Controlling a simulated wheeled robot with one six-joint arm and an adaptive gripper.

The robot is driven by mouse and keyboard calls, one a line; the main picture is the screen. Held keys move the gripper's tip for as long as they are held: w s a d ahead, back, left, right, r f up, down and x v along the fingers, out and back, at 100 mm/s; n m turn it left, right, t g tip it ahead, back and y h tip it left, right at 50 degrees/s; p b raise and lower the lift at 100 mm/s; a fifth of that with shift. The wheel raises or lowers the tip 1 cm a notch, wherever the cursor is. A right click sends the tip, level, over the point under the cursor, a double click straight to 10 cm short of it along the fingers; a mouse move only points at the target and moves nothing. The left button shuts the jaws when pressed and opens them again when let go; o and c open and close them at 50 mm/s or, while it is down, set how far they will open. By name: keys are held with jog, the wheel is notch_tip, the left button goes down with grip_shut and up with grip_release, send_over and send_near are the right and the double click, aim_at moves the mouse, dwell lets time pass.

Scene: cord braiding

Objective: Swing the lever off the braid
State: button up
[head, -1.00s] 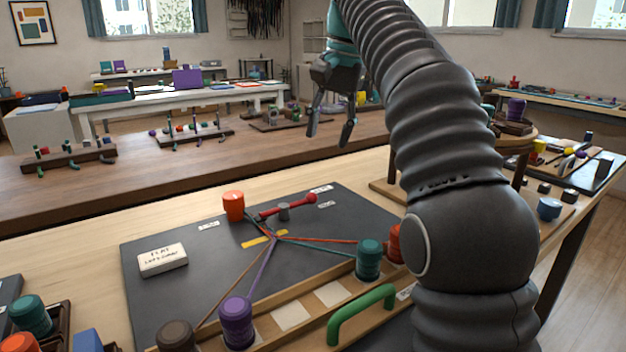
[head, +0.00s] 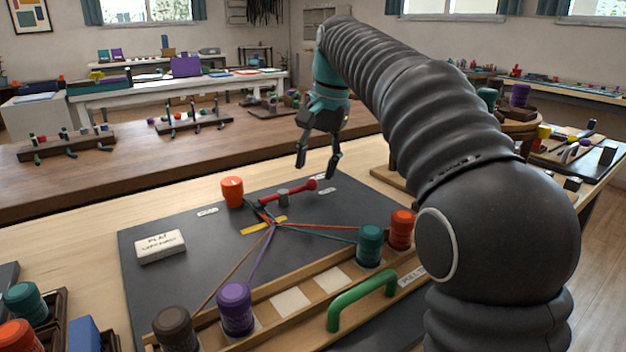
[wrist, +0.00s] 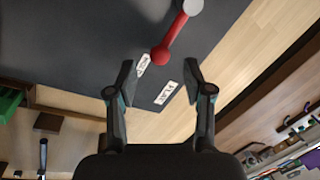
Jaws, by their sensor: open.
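The red lever (head: 298,191) lies on the dark board (head: 190,280), mounted on a grey pivot (head: 283,198). Its round knob end (head: 312,185) points to the back right. Its other end reaches over to the braid (head: 268,219), where several cords meet near a yellow strip. My gripper (head: 317,172) is open and empty, above and behind the knob, apart from it. In the wrist view the red lever (wrist: 170,42) shows at top centre, its knob (wrist: 159,55) just ahead of the gap between my open fingers (wrist: 158,80).
An orange spool (head: 232,191) stands left of the lever. Teal (head: 369,245), red-orange (head: 401,230), purple (head: 235,308) and brown (head: 175,330) spools stand along the wooden front rail. A green handle (head: 362,299) and a white labelled block (head: 160,246) are also there.

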jog(key=shift+w+a+f, duration=0.1)
jog(key=shift+a+f, duration=0.05)
jog(key=shift+f, duration=0.75)
jog(key=shift+a+f, duration=0.15)
jog(key=shift+f, duration=0.7)
grip_shut()
